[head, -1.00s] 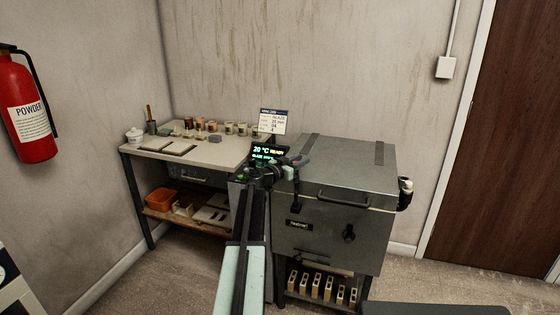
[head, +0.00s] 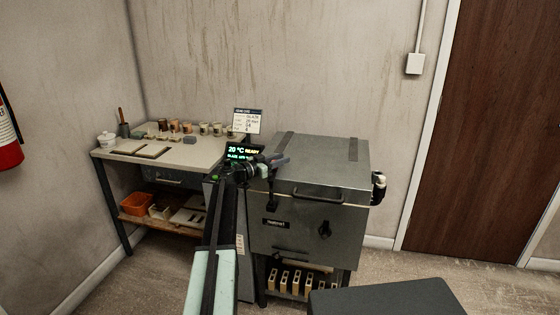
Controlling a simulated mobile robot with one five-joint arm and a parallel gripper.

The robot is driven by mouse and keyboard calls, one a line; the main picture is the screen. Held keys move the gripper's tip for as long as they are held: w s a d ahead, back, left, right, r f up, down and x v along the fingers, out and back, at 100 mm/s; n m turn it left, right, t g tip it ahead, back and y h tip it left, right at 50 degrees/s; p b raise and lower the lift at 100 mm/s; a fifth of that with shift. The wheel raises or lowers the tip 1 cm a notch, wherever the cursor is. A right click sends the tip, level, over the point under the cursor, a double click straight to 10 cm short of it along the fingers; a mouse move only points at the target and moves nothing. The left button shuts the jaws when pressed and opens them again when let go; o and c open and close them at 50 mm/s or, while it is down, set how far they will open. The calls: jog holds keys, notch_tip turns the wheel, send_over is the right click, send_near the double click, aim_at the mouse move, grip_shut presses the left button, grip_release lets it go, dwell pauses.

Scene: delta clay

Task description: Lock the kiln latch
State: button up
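The kiln (head: 345,254) is a grey metal box on a dark stand, and its lid (head: 320,165) is down. A dark strap-like part (head: 272,192) hangs at the front left of the lid; I cannot tell for sure whether this is the latch. A black knob (head: 325,229) is on the kiln front. My gripper (head: 280,161) is at the kiln's left, close to the lid's left edge and above the strap-like part. It is too small and dark to tell whether its fingers are open or touch anything.
A lit display (head: 244,152) reading 20 °C READY is close behind my gripper. A worktable (head: 200,155) with several cups stands at the left. Several pale blocks are under the kiln. A dark flat surface (head: 385,300) is in the right foreground. Floor is clear by the door.

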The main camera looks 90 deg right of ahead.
jog(key=o, duration=0.3)
jog(key=shift+w, duration=0.1)
jog(key=v, duration=0.7)
jog(key=shift+w+a+f, duration=0.1)
jog(key=shift+w+a, duration=0.1)
jog(key=shift+a, duration=0.05)
